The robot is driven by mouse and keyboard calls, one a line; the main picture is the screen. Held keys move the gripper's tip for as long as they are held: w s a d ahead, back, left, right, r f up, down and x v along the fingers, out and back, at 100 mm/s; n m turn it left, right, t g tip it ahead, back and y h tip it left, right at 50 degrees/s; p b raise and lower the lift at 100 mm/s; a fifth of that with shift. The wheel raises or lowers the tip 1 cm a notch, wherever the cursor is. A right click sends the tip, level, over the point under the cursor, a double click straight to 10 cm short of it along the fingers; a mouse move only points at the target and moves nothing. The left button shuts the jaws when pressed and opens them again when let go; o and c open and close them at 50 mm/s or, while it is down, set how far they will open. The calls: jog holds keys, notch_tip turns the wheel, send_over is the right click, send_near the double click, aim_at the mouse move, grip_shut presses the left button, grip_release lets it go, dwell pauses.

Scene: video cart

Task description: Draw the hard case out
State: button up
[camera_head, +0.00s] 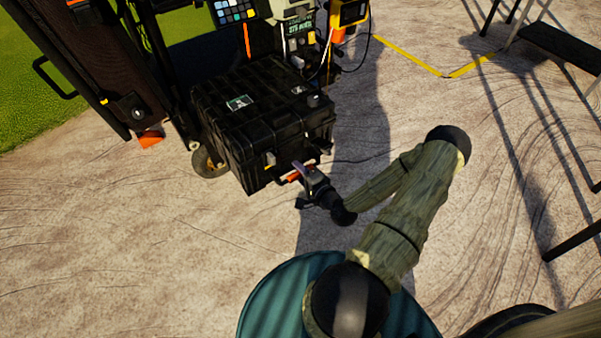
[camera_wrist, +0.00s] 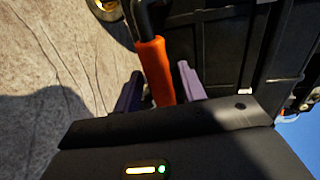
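The black hard case (camera_head: 262,112) sits low on the cart, its ribbed lid and front facing me. A white-and-green label is on its lid. An orange grip on a dark handle shows at its lower front (camera_head: 296,176) and, larger, in the wrist view (camera_wrist: 155,70). My gripper (camera_head: 308,175) is at this handle. In the wrist view, my gripper's (camera_wrist: 160,88) two purple fingers stand on either side of the orange grip, with slim gaps visible. My gripper looks open around the grip. The handle's lower end is hidden behind the gripper body.
The cart's dark upright panel (camera_head: 95,55) stands left of the case, with a caster (camera_head: 208,163) below. Devices (camera_head: 297,30) and a hanging cable are behind. A black step stool (camera_head: 562,48) is at the right. The paved ground in front is clear.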

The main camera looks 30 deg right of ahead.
jog(key=shift+s, duration=0.1)
jog(key=p+v, duration=0.4)
jog(key=v, duration=1.3)
jog(key=shift+d+r, duration=0.1)
jog(key=shift+r, duration=0.05)
